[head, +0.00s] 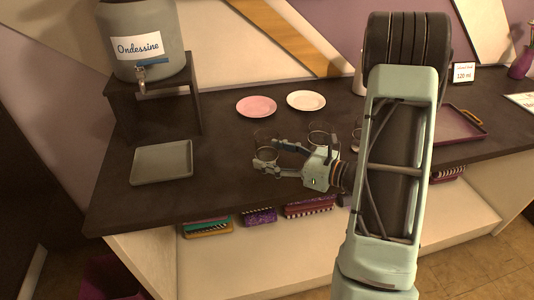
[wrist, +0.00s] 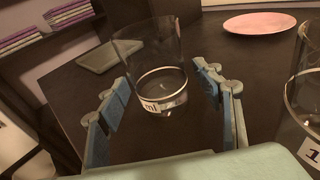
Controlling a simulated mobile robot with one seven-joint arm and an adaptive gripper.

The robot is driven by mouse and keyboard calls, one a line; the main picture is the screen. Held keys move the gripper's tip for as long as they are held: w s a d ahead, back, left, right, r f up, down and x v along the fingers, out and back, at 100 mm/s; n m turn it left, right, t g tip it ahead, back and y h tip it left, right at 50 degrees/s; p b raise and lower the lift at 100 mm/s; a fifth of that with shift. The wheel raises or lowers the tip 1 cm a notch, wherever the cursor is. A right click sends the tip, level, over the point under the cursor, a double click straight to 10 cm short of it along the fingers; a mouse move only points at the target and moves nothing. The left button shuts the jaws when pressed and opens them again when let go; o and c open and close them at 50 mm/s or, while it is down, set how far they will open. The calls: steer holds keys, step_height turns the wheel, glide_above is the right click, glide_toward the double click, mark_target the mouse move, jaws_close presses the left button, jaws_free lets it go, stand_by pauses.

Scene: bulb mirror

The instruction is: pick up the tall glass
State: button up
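A clear, tall-looking glass (wrist: 148,50) with a white band and a label ending in "ml" stands upright on the dark counter. In the wrist view it stands between and a little beyond the fingertips of my gripper (wrist: 160,78). The same glass (head: 264,139) is faint in the head view, at the tips of my gripper (head: 267,155). My gripper is open with blue-grey finger pads on both sides of the glass; I see no clear contact. A second clear glass (head: 322,131) stands to the right, and it also shows at the wrist view's right edge (wrist: 303,92).
A pink plate (head: 256,106) and a white plate (head: 306,100) lie behind the glasses. A grey tray (head: 162,163) lies left, near a dispenser (head: 145,40) on a dark stand (head: 187,100). Another glass-like item (head: 356,138) and a purple tray (head: 459,126) are right.

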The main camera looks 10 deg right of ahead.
steer(key=c, duration=1.2)
steer(key=shift+o, duration=0.2)
steer(key=shift+r, duration=0.25)
steer(key=shift+r, duration=0.85)
steer(key=s+d+r, duration=0.2)
steer(key=s+r, duration=0.3)
steer(key=s, duration=0.1)
steer(key=s+d+r+p, duration=0.1)
steer(key=s+d+r, duration=0.2)
steer(key=s+r, duration=0.2)
steer(key=shift+s+d+r, duration=0.25)
steer(key=shift+s+r, duration=0.1)
steer(key=shift+s, duration=0.55)
